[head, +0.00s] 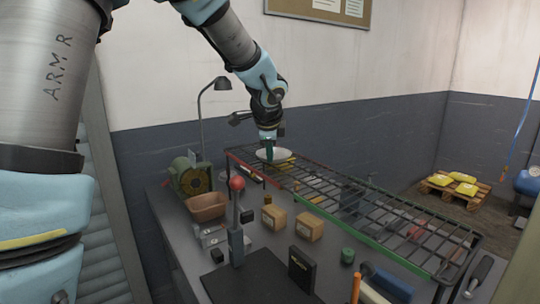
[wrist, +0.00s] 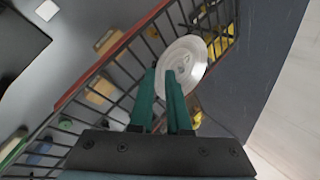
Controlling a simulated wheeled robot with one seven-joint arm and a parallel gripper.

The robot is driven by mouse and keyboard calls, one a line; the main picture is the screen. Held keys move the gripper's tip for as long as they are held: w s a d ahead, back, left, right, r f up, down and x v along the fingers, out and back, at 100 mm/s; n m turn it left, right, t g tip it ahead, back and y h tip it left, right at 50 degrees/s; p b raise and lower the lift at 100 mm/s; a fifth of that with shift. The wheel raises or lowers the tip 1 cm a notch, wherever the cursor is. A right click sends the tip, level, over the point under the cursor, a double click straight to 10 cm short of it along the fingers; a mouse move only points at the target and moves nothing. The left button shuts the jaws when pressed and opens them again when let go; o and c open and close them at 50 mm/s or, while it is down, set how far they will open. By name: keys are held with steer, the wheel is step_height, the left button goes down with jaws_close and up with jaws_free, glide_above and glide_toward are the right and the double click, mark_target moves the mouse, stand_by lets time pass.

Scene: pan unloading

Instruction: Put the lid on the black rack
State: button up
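The lid (head: 283,155) is a pale, round, shallow disc, nearly level in the head view, over the far left part of the black rack (head: 372,207). In the wrist view the lid (wrist: 184,60) covers part of the rack's bars (wrist: 127,76). My gripper (head: 269,155) points down, its green fingers at the lid's near edge. In the wrist view my gripper (wrist: 161,72) has its fingertips close together, with the lid's rim between them. I cannot tell whether the lid touches the bars.
The rack is a long wire grid above the grey bench. Beside and under it are cardboard boxes (head: 309,226), a brown bin (head: 207,207), a red-knobbed lever (head: 237,184) and a black box (head: 301,270). A lamp (head: 221,84) stands behind. The rack's right part looks mostly clear on top.

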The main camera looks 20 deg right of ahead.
steer(key=v, duration=1.1)
steer(key=w+a+f+n+g+y, duration=0.1)
steer(key=a+f+n, duration=0.4)
steer(key=a, duration=0.4)
steer(key=a+f+n+g+y, duration=0.1)
steer(key=a+f+n, duration=0.45)
steer(key=a, duration=0.35)
steer(key=s+a+f+n, duration=0.3)
steer(key=a+n, duration=0.1)
steer(key=a, duration=0.1)
steer(key=s+a+f+n+g, duration=0.1)
steer(key=s+a+f+n, duration=0.1)
steer(key=a+f+n, duration=0.1)
steer(key=s+a+f+n+g+y, duration=0.1)
steer(key=s+a+f+n, duration=0.2)
steer(key=a+n, duration=0.2)
steer(key=a, duration=0.3)
steer(key=shift+s, duration=0.35)
